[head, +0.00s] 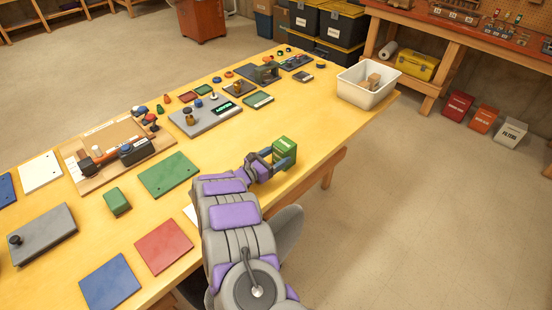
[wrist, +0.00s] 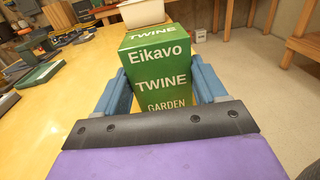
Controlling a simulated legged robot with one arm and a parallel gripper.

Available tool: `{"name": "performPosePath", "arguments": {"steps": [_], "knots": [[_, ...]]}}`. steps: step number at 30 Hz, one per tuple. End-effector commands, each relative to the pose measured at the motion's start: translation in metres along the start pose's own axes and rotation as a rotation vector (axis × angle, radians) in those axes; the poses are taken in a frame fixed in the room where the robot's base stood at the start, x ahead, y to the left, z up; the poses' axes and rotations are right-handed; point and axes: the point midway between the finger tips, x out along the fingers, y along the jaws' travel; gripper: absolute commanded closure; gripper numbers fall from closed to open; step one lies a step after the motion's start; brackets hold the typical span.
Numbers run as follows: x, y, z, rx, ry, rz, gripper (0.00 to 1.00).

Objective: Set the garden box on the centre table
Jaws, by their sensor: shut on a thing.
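The garden box (wrist: 162,72) is green, with "Eikavo", "TWINE" and "GARDEN" printed in white. It also shows in the head view (head: 285,149) near the right edge of the long yellow table (head: 225,155). My gripper (head: 276,160) is shut on the box, with one blue finger on each side of it in the wrist view (wrist: 160,88). The box looks upright. I cannot tell whether its bottom touches the tabletop. Which table is the centre table I cannot tell from labels.
A white bin (head: 366,88) with small brown blocks stands at the table's far right end. A green plate (head: 168,175), a red plate (head: 164,247), a blue plate (head: 110,283) and a small green block (head: 117,202) lie to the left. Workbenches (head: 465,38) stand at the back right.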

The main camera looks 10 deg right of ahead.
Motion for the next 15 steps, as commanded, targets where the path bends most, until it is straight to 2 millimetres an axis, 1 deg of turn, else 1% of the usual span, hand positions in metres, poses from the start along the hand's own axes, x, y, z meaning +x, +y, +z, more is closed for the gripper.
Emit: {"name": "performPosePath", "arguments": {"steps": [3, 4, 12, 15], "knots": [[0.0002, -0.0009, -0.0008, -0.003, 0.004, -0.002, 0.64], [0.0001, -0.0008, -0.0009, -0.003, 0.004, -0.002, 0.28], [-0.0011, -0.0001, -0.0003, -0.003, 0.002, -0.002, 0.03], [-0.0012, 0.0, -0.0003, -0.003, 0.002, -0.002, 0.03]]}}
